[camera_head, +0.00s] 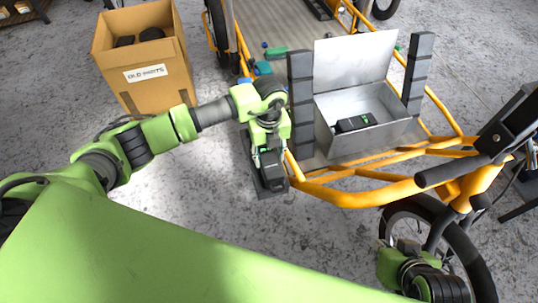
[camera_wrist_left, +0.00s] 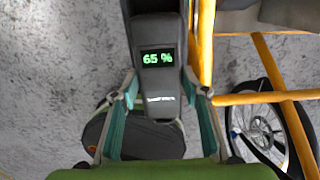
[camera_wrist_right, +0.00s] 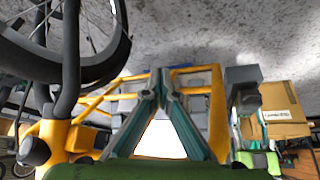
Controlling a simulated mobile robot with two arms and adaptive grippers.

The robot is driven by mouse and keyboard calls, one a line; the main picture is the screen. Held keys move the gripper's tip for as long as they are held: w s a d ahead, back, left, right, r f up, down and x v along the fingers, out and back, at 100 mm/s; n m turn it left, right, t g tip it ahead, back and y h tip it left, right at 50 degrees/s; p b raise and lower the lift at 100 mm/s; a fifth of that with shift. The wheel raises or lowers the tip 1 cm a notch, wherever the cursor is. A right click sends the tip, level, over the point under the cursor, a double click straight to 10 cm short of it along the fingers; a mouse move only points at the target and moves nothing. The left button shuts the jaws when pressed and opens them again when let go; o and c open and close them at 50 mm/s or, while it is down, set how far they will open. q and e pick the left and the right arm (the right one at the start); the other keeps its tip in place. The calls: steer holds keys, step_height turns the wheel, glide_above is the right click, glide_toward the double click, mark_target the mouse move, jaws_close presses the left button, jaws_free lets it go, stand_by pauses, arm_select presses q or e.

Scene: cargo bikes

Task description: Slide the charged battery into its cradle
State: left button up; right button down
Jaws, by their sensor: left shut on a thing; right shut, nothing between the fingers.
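My left gripper (camera_head: 268,158) is shut on a dark battery (camera_head: 271,178), held beside the orange cargo bike frame, left of the metal box. In the left wrist view the battery (camera_wrist_left: 158,85) shows a green "65 %" display and sits between the fingers (camera_wrist_left: 160,98). An open metal box (camera_head: 364,143) on the bike holds a black item with a green mark (camera_head: 352,124); I cannot tell whether it is a battery or the cradle. No cradle is clearly identifiable. My right gripper (camera_wrist_right: 158,85) is shut and empty; the head view shows its wrist at the lower right, by the front wheel.
Dark posts (camera_head: 302,105) flank the metal box, whose lid (camera_head: 352,62) is raised. Orange tubes (camera_head: 350,192), handlebars and a wheel (camera_head: 455,240) crowd the right. Grey floor is clear at the centre left.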

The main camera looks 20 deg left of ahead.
arm_select(q)
steer(key=shift+f, duration=0.25)
arm_select(e)
steer(key=shift+w+a+r+t, duration=0.15)
steer(key=shift+w+r+t, duration=0.05)
steer(key=shift+w, duration=0.25)
steer(key=shift+w+a+r+t, duration=0.15)
steer(key=shift+w+r+t, duration=0.05)
steer(key=shift+w, duration=0.25)
arm_select(q)
steer(key=shift+f, duration=0.1)
arm_select(e)
steer(key=shift+w+r, duration=0.1)
steer(key=shift+w, duration=0.1)
arm_select(q)
steer(key=shift+f+b, duration=0.15)
steer(key=shift+b, duration=0.2)
arm_select(e)
steer(key=shift+w+a+r+t, duration=0.2)
steer(key=shift+w+r+t, duration=0.05)
steer(key=shift+w+t, duration=0.2)
arm_select(q)
steer(key=shift+f, duration=0.25)
arm_select(e)
steer(key=shift+w+a+r+t+y, duration=0.15)
steer(key=shift+w+r, duration=0.1)
steer(key=shift+w, duration=0.15)
steer(key=shift+w+a+r+t+y, duration=0.1)
steer(key=shift+w+r+y, duration=0.1)
steer(key=shift+w, duration=0.15)
